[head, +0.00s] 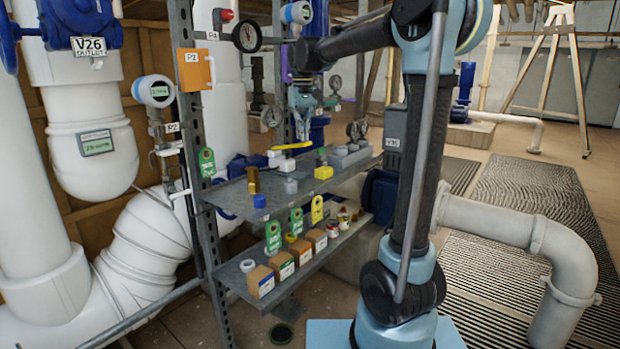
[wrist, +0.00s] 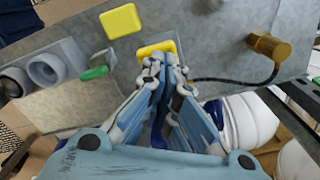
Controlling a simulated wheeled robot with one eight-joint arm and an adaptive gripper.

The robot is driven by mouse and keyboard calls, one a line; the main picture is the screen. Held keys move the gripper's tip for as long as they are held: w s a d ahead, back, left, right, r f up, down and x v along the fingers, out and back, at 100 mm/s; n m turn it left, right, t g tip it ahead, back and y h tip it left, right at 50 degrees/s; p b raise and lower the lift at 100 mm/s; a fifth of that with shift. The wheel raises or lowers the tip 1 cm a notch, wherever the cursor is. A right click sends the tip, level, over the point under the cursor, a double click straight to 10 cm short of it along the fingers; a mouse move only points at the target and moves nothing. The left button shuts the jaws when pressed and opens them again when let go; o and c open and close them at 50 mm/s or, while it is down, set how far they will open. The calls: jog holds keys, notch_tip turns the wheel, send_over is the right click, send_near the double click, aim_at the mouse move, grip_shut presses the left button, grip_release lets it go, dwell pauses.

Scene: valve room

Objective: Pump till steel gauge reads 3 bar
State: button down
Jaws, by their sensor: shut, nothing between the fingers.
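My gripper (head: 303,135) hangs over the upper grey shelf in the head view. In the wrist view its fingers (wrist: 166,62) are closed together with nothing between them. Their tips are over or at a small yellow-edged block (wrist: 157,49); I cannot tell if they touch. A black hose runs from beside the fingers to a brass fitting (wrist: 270,45), which also shows in the head view (head: 252,181).
The lower shelf holds several small boxes (head: 260,281) and green tags (head: 273,237). White pipes (head: 95,150) fill the left. Grating (head: 535,190) lies at right.

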jog(key=shift+f, duration=0.95)
jog(key=shift+r, duration=2.55)
jog(key=shift+r, duration=0.1)
